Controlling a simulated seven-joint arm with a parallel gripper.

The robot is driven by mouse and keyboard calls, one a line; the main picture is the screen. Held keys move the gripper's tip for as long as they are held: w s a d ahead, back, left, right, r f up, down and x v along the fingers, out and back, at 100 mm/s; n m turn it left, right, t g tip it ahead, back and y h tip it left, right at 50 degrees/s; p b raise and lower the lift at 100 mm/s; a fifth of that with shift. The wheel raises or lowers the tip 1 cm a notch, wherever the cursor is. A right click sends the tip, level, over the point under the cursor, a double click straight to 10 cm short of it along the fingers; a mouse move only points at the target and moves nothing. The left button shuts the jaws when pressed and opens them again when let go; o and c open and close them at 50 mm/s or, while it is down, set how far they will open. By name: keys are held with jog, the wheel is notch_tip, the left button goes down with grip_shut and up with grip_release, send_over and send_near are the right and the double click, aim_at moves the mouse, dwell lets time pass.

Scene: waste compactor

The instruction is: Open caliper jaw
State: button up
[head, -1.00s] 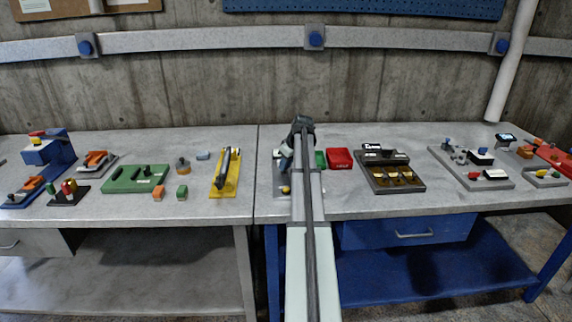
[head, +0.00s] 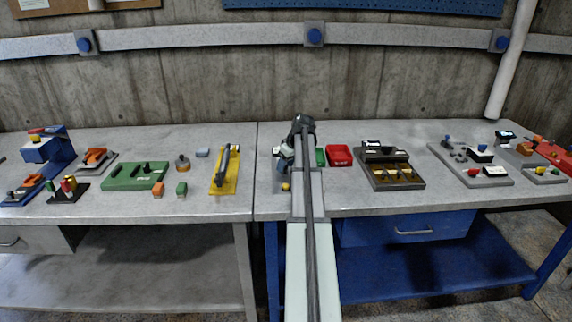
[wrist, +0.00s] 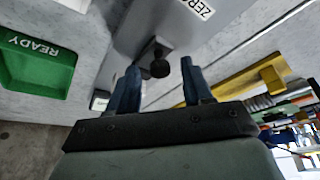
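My gripper (wrist: 160,66) shows two dark blue fingers in the wrist view, spread apart with a gap between them. A small dark round knob (wrist: 159,68) on a short stem appears in that gap, with space on both sides. It is on a grey metal fixture (wrist: 150,22) with a white label that reads "ZER", the rest cut off. I cannot tell which part is the caliper jaw. In the head view my gripper (head: 285,157) is over the grey fixture (head: 282,186), and my arm hides much of it.
A green tray (wrist: 38,68) marked "READY" lies beside the fixture, and a red tray (head: 339,156) is right of it in the head view. A yellow fixture (head: 231,182) stands to the left. A brown tray (head: 405,184) is further right. Bare bench shows between them.

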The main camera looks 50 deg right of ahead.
jog(key=shift+r, duration=0.1)
jog(key=v, duration=1.3)
jog(key=shift+r, duration=0.3)
